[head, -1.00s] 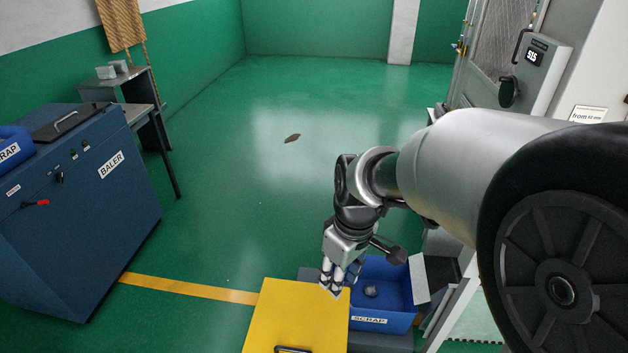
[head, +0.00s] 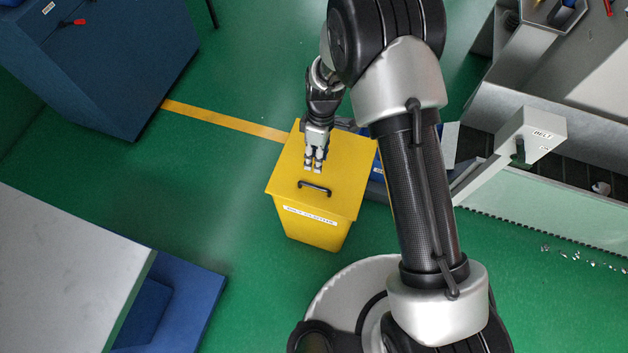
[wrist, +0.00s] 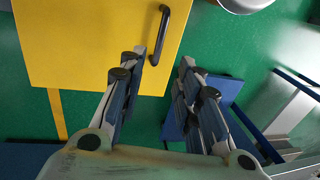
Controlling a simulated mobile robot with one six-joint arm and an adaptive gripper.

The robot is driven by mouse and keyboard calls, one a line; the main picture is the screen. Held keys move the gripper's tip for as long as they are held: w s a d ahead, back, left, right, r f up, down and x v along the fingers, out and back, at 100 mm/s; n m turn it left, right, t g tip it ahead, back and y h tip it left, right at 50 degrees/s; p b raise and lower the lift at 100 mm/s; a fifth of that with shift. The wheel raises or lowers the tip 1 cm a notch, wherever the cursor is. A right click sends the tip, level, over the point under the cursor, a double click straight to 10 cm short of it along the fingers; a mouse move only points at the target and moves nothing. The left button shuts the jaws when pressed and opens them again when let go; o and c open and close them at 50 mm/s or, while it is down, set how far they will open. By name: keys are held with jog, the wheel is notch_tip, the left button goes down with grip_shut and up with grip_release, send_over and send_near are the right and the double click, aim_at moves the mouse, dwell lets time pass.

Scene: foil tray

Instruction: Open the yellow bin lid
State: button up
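The yellow bin (head: 312,228) stands on the green floor with its flat yellow lid (head: 345,160) shut on top. A black bar handle (head: 314,188) sits near the lid's front edge, above a white label. My gripper (head: 313,170) is above the lid, just behind the handle in the head view. In the wrist view my gripper (wrist: 162,62) has its two fingers apart with nothing between them. There the handle (wrist: 159,35) lies just beyond the fingertips, near the edge of the yellow lid (wrist: 90,40). I see no contact with the handle.
A blue scrap bin (head: 377,185) is partly hidden behind my arm, beside the yellow bin. The blue baler (head: 100,60) stands at upper left. A grey-topped table (head: 65,270) is at lower left. Green floor is clear left of the yellow bin.

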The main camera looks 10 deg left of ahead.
aim_at(313, 185)
jog(key=f+b, duration=0.1)
jog(key=f, duration=0.3)
jog(key=s+f+b, duration=0.1)
jog(key=f, duration=0.2)
jog(key=s+f+b, duration=0.1)
jog(key=f, duration=0.3)
jog(key=shift+s+a+f, duration=0.1)
jog(key=shift+s+f, duration=0.05)
jog(key=shift+f, duration=0.2)
grip_shut()
